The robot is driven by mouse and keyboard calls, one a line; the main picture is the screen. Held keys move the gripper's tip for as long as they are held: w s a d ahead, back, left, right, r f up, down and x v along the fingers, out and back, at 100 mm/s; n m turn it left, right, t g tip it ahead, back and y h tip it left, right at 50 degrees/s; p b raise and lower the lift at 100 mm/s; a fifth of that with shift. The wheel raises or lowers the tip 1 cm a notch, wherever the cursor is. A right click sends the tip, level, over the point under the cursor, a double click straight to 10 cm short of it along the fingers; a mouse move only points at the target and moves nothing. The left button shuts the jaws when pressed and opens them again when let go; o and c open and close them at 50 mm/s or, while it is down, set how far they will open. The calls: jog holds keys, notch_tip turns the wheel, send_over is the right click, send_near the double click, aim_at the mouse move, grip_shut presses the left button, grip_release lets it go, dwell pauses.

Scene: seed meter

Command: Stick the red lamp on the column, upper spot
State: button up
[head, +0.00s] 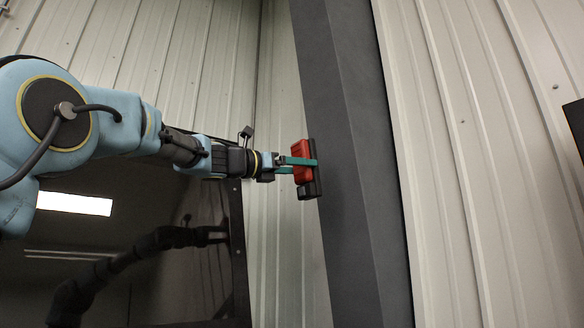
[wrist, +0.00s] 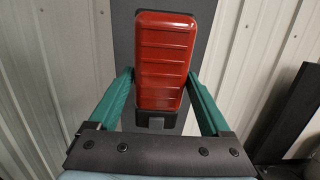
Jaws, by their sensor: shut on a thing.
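The red lamp (head: 302,162) is a ribbed red block with a black back and a black foot. My gripper (head: 300,161) is shut on it, with a green finger on each side. The lamp is upright in front of the dark grey column (head: 352,180), at its left edge in the head view. In the wrist view the red lamp (wrist: 163,62) stands between the green fingers of my gripper (wrist: 162,80), with the column (wrist: 205,12) behind it. I cannot tell whether its back touches the column.
Pale ribbed metal walls (head: 470,120) stand behind and to the right of the column. A dark glossy panel (head: 120,250) with reflections is at the lower left. A dark object (head: 575,125) shows at the right edge.

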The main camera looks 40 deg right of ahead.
jog(key=d+p, duration=0.4)
jog(key=d, duration=0.3)
jog(key=shift+s+r, duration=0.15)
jog(key=shift+r, duration=0.3)
jog(key=shift+d, duration=0.3)
dwell(0.6)
jog(key=o, duration=1.1)
jog(key=shift+o, duration=0.2)
jog(key=shift+a, duration=0.1)
jog(key=shift+a+f, duration=0.15)
jog(key=shift+a, duration=0.15)
jog(key=a+b, duration=0.1)
jog(key=a, duration=0.2)
jog(key=a+b, duration=0.2)
jog(key=a+f+b, duration=0.1)
jog(key=a+b, duration=0.1)
jog(key=a, duration=0.1)
jog(key=shift+w+a+f, duration=0.1)
jog(key=shift+w+a, duration=0.2)
jog(key=a+b, duration=0.4)
jog(key=a, duration=0.4)
jog(key=shift+w+a+f, duration=0.15)
jog(key=shift+w+f, duration=0.05)
jog(key=shift+f, duration=0.25)
